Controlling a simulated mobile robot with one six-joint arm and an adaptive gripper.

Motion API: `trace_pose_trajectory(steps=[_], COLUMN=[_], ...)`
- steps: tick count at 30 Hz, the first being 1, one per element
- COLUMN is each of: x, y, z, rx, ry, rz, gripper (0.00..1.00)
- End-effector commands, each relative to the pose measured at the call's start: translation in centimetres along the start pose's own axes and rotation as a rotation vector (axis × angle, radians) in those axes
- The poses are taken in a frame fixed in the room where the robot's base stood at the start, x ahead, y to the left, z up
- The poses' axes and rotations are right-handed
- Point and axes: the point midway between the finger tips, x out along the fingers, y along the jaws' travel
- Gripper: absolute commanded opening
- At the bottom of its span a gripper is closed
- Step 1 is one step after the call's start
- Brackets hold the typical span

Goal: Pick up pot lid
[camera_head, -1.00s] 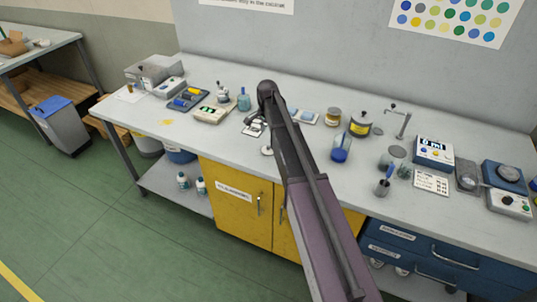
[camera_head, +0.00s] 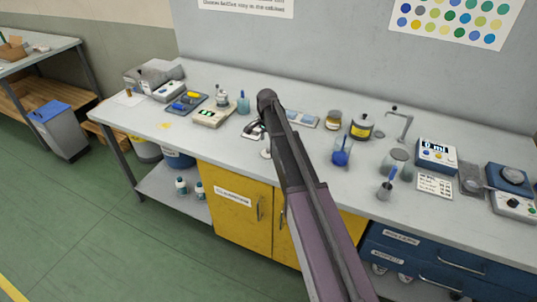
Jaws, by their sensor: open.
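A pot lid cannot be picked out with certainty. A flat grey disc (camera_head: 399,154) shows at the top of a clear glass vessel (camera_head: 392,168) on the right half of the bench; I cannot tell whether it rests on the vessel or lies behind it. A squat jar with a dark top and yellow label (camera_head: 361,127) stands at the back, right of my arm. A smaller jar (camera_head: 333,120) stands left of it. My arm reaches over the middle of the bench.
A beaker of blue liquid (camera_head: 341,154), a curved tap (camera_head: 400,122) and a small cup (camera_head: 384,191) stand near the grey disc. A display device (camera_head: 435,155) and scale (camera_head: 510,188) are farther right. A silver stand (camera_head: 265,153) is beside my arm. The left front bench (camera_head: 165,140) is clear.

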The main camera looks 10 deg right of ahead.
Motion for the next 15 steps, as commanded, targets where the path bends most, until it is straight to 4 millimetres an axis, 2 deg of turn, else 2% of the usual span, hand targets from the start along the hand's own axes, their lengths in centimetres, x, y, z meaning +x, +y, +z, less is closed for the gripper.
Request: trace_pose_trajectory(steps=[15], x=[3.9], y=[0.3], z=[-0.1], rx=[0.000], ry=[0.000], rz=[0.000], gripper=[0.65])
